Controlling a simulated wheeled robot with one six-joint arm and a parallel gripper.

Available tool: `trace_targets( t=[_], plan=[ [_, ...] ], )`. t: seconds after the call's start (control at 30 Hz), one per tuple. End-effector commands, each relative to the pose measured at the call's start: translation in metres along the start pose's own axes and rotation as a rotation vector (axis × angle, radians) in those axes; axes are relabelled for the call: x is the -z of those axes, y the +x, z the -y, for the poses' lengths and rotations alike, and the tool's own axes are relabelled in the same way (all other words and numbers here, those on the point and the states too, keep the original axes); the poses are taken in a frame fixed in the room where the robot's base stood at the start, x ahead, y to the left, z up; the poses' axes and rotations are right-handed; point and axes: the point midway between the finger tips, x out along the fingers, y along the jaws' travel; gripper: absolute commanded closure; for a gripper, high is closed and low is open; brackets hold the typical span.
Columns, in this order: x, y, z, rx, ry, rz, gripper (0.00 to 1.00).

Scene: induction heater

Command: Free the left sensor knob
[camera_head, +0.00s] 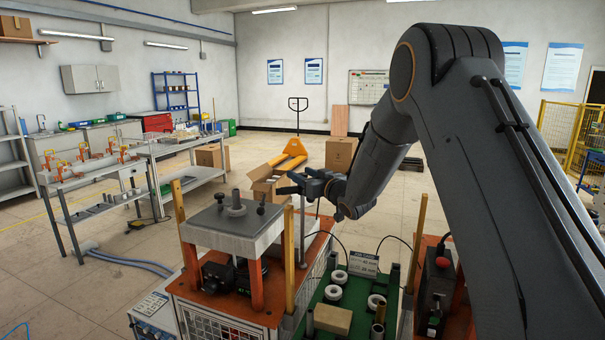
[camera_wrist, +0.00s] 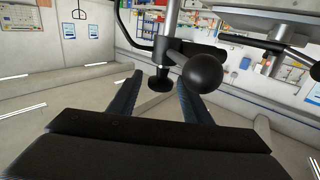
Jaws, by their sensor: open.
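The heater (camera_head: 232,220) carries a pale grey block-like top with a short grey stem in its middle. Two small dark knobs stand on it, one at the back left (camera_head: 220,197) and one at the right (camera_head: 261,204). I cannot tell which is the left sensor knob. My gripper (camera_head: 293,184) is open, to the right of and above the heater top. In the wrist view, a black ball knob (camera_wrist: 202,70) on a rod lies close, overlapping the right finger. A smaller dark disc-shaped knob (camera_wrist: 160,83) shows between the open fingers, not visibly gripped.
An upright metal post (camera_head: 302,235) and yellow wooden uprights (camera_head: 289,245) stand close around the heater. A green board (camera_head: 345,310) with white rings and a job card (camera_head: 363,263) lies to the right. A red emergency button (camera_head: 442,262) is farther right.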

Motion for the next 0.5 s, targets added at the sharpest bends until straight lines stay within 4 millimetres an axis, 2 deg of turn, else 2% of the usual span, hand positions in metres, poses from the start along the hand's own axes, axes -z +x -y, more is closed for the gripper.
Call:
trace_targets(
  t=[0.2, 0.4, 0.43, 0.5],
  plan=[
    [-0.0001, 0.0003, 0.0000, 0.000, 0.000, 0.000, 0.57],
    [0.0001, 0.0002, 0.0000, 0.000, 0.000, -0.001, 0.91],
    [0.0002, 0.0002, 0.0000, 0.000, 0.000, -0.001, 0.94],
    [0.0002, 0.0002, -0.0001, 0.001, 0.000, -0.001, 0.94]
  ],
)
